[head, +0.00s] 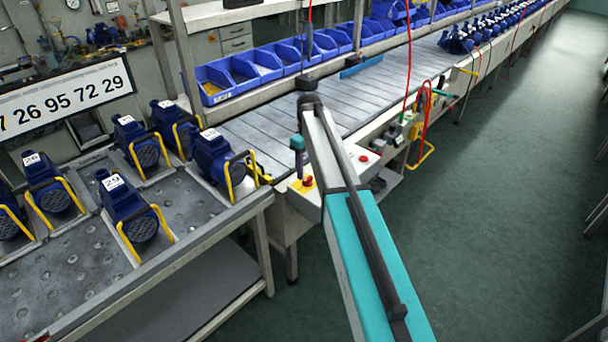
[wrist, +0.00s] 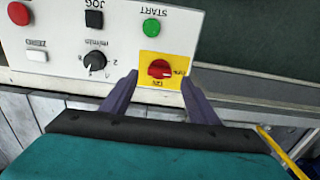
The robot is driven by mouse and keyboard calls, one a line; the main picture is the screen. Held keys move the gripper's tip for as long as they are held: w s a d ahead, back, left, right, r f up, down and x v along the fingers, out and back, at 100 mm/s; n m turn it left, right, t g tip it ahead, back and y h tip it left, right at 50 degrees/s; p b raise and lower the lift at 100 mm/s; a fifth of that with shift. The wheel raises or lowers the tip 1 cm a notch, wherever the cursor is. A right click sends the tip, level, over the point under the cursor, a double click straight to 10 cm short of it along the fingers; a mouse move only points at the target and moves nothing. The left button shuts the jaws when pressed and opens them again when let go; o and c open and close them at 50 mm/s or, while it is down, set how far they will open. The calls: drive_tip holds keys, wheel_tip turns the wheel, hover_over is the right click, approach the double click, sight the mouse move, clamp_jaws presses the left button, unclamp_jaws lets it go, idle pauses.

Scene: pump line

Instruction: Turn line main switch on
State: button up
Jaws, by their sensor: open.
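The line main switch (wrist: 160,69) is a red rotary knob on a yellow plate, on a white control panel (wrist: 70,65). Its lettering is upside down in the wrist view, and I cannot read which position the knob is in. My gripper (wrist: 160,77) is open and empty. Its two dark fingers reach toward the panel, one on each side of the yellow plate, with the knob between their tips in the picture. I cannot tell how far the tips stand from the panel. In the head view the switch (head: 307,181) shows just below my gripper (head: 299,168).
A green START button (wrist: 151,27), a black JOG button (wrist: 94,19), a speed dial (wrist: 95,64), a white ZERO button (wrist: 37,56) and a red button (wrist: 18,13) sit nearby. A pump table (head: 225,212) stands left; the conveyor (head: 270,120) lies behind. The floor at right is clear.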

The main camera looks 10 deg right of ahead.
sight(308, 178)
drive_tip(key=shift+f+p, duration=0.4)
drive_tip(key=shift+f, duration=1.6)
